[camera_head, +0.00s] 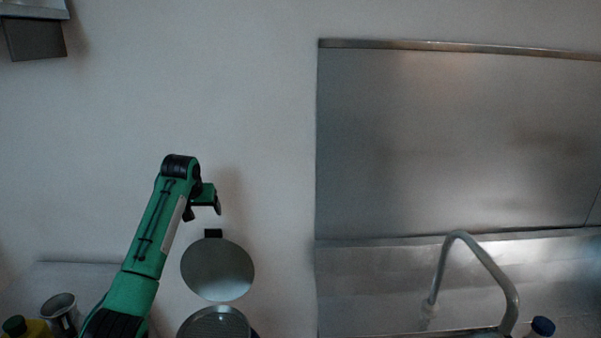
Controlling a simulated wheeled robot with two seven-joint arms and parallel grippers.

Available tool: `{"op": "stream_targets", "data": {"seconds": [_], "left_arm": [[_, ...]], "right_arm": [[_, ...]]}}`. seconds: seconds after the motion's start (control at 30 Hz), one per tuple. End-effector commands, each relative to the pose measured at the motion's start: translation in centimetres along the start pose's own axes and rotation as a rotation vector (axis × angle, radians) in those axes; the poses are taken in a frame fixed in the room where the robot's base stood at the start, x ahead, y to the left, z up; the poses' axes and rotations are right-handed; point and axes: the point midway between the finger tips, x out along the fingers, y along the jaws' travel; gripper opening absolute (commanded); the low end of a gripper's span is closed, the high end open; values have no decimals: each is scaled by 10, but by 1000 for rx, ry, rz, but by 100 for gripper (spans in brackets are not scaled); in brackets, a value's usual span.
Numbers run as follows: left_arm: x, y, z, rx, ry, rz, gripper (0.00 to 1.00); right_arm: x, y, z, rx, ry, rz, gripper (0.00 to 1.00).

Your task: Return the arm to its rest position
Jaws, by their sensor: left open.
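My left arm is green and black and reaches up from the lower left in the head view. My left gripper (203,205) is at its upper end, bent over to the right and pointing down. It is open, with nothing seen between its fingers. It is above a round grey disc-like lid (217,270) with a dark tab at its top, and apart from it. My right arm and gripper do not show.
A round pan-like vessel (215,325) is cut off below the disc. A metal cup (61,311) and a yellow bottle with a dark cap (36,328) stand lower left. A curved faucet (474,249) and a blue-capped bottle (542,327) are lower right.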

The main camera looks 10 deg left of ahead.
Motion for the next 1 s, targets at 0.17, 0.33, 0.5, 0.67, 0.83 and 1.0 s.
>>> {"op": "stream_targets", "data": {"seconds": [0.17,0.33,0.5,0.67,0.83,1.0], "left_arm": [[21,13,31,39,-17,-6,76],[56,37,100,117,-43,-11,76],[79,59,177,194,-68,-5,76],[90,76,252,254,-93,10,76],[88,89,330,307,-117,32,76],[73,98,406,345,-142,58,76]], "right_arm": [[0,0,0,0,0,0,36],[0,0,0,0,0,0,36],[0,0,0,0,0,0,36],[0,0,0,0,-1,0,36],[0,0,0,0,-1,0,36],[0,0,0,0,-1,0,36]]}}
